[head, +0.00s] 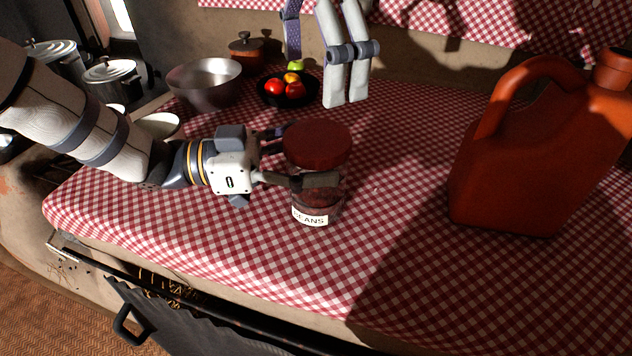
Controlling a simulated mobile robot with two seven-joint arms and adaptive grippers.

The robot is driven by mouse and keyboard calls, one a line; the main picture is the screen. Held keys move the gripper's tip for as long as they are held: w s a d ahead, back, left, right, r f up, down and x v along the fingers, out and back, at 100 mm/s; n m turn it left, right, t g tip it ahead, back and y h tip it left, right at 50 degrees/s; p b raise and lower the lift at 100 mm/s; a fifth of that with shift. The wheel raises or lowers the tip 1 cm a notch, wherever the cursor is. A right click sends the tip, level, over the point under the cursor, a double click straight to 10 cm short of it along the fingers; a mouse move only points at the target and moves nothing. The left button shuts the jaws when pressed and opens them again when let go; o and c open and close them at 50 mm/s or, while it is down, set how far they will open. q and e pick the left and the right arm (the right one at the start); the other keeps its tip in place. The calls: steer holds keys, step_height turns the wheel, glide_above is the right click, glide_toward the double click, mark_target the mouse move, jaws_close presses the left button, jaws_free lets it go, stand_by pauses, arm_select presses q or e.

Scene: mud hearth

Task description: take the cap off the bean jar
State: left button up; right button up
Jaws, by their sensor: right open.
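The bean jar (318,218) stands on the checked tablecloth near the middle of the head view, its BEANS label facing me. Its wide dark red cap (318,143) is at the top; whether it is loose cannot be told. My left gripper (298,162) reaches in from the left, its near finger across the front of the jar just below the cap and its far finger partly hidden behind. It appears shut on the jar. My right gripper (347,102) appears at the top, pale fingers pointing down, open and empty, above and behind the jar, apart from the cap.
A big orange-red jug (535,150) stands at the right. A metal bowl (204,84), a dark plate of fruit (270,98) and a lidded brown pot (246,50) are at the back left. The cloth between jar and jug is clear. The table's front edge is below.

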mark_target(318, 137)
arm_select(q)
jaws_close()
arm_select(e)
steer(key=m, duration=0.4)
steer(key=shift+s+m, duration=0.1)
steer(key=shift+m, duration=0.3)
arm_select(q)
steer(key=shift+f, duration=0.1)
arm_select(e)
steer(key=m, duration=0.3)
steer(key=shift+m, duration=0.3)
steer(key=m, duration=0.4)
steer(key=shift+s+a, duration=0.1)
steer(key=m, duration=0.3)
steer(key=shift+f+m, duration=0.1)
steer(key=shift+m, duration=0.3)
steer(key=m, duration=0.3)
steer(key=shift+s+m, duration=0.1)
steer(key=shift+m, duration=0.2)
steer(key=m, duration=0.7)
steer(key=shift+m, duration=0.4)
steer(key=m, duration=0.3)
steer(key=shift+m, duration=0.3)
steer(key=m, duration=1.3)
steer(key=shift+d, duration=0.2)
steer(key=shift+m, duration=0.4)
step_height(318, 137, down, 8)
steer(key=shift+r, duration=0.1)
